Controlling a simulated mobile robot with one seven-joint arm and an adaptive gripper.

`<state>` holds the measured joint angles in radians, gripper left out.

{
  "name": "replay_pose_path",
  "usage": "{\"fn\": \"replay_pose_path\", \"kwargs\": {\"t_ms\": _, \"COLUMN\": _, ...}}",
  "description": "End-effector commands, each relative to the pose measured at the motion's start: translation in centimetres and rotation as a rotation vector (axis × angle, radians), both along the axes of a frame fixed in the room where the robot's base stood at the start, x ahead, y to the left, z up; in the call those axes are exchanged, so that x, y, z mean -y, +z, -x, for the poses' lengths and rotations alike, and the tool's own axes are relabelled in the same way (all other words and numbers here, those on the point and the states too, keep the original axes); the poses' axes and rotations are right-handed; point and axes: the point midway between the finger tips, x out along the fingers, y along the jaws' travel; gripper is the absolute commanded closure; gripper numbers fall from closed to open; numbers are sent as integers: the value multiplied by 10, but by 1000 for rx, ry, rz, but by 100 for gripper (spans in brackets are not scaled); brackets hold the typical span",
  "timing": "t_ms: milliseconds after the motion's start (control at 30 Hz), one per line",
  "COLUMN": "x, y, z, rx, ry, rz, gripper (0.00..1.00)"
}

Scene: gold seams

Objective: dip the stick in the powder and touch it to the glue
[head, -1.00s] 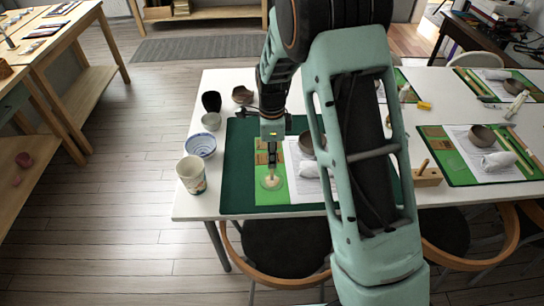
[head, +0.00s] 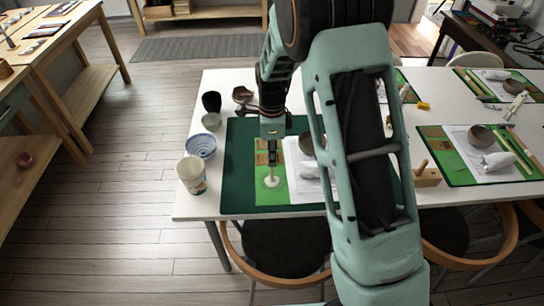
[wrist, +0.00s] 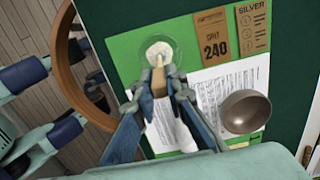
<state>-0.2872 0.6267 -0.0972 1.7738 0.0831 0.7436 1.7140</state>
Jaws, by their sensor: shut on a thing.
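My gripper (wrist: 160,88) is shut on a short wooden stick (wrist: 158,63), which points down. It also shows in the head view (head: 272,156), above the left part of the dark green mat (head: 240,140). The stick's lower end is at a small round clear dish (wrist: 174,46) holding a pale cream patch (wrist: 158,48). The dish also shows in the head view (head: 271,182). The tip overlaps the patch; I cannot tell whether it touches, nor whether the patch is powder or glue.
A grey-brown bowl (wrist: 245,110) and a printed sheet (wrist: 246,78) lie beside the dish. A patterned cup (head: 192,176) and a blue-white bowl (head: 201,146) stand left of the mat. A wooden block with a peg (head: 427,177) stands right. A chair (head: 288,248) stands in front.

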Motion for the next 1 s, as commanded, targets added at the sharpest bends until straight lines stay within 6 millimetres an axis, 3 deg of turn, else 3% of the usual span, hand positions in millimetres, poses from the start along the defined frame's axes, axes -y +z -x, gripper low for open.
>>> {"fn": "replay_pose_path", "kwargs": {"t_ms": 200, "x": 0, "y": 15, "z": 0, "rx": 1, "ry": 0, "rz": 0, "gripper": 100}}
{"fn": "replay_pose_path", "kwargs": {"t_ms": 633, "x": 0, "y": 19, "z": 0, "rx": 0, "ry": 0, "rz": 0, "gripper": 100}}
{"fn": "replay_pose_path", "kwargs": {"t_ms": 1000, "x": 0, "y": 55, "z": -1, "rx": 1, "ry": 0, "rz": 0, "gripper": 100}}
